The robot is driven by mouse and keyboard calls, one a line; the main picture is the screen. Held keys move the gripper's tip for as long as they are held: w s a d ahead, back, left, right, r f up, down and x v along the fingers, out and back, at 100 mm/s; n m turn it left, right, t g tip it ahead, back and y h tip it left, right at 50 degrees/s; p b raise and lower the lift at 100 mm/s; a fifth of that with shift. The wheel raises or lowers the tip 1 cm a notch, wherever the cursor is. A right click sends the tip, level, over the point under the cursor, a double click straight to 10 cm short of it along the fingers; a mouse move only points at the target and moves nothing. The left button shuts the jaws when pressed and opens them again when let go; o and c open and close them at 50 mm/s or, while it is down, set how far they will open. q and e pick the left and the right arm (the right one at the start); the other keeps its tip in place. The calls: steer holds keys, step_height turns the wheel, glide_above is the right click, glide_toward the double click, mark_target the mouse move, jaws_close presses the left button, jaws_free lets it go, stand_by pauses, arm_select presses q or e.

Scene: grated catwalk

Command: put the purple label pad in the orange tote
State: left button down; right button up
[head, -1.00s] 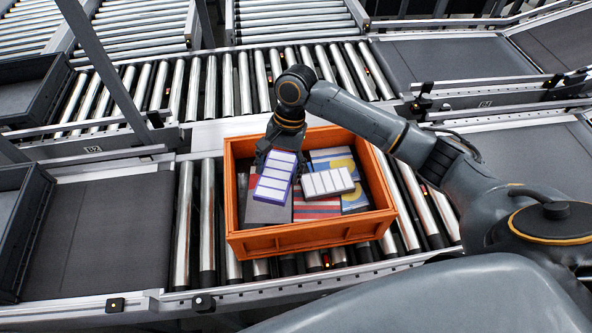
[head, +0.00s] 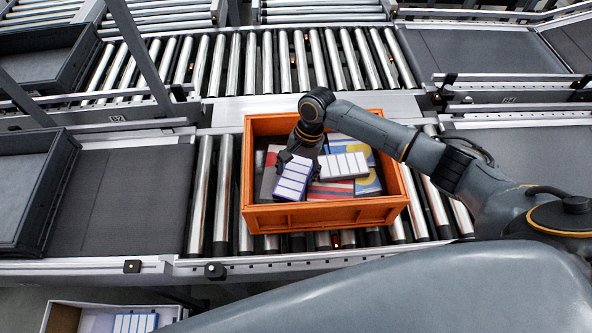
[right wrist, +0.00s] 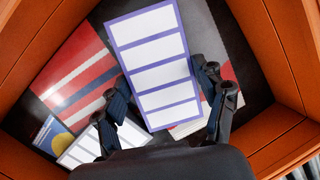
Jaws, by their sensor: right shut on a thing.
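The purple label pad (head: 293,178), purple-edged with white labels, is in my right gripper (head: 287,157). The gripper is shut on its far end, and the pad is tilted within the walls of the orange tote (head: 325,215). In the right wrist view the pad (right wrist: 155,65) lies between the two fingers (right wrist: 170,98). Whether the pad touches the things below it I cannot tell. My left gripper is not in view.
The tote stands on rollers (head: 202,195) and holds a grey-edged white label pad (head: 343,165) and flat red, blue and yellow packs (head: 368,182). Black trays (head: 60,190) stand at left. A white carton (head: 62,318) with a label pad is at bottom left.

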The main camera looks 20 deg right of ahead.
mark_target(305, 168)
steer(key=o, duration=1.3)
steer(key=b+v, duration=0.1)
steer(key=v, duration=1.1)
steer(key=shift+r, duration=0.1)
steer(key=shift+r, duration=0.1)
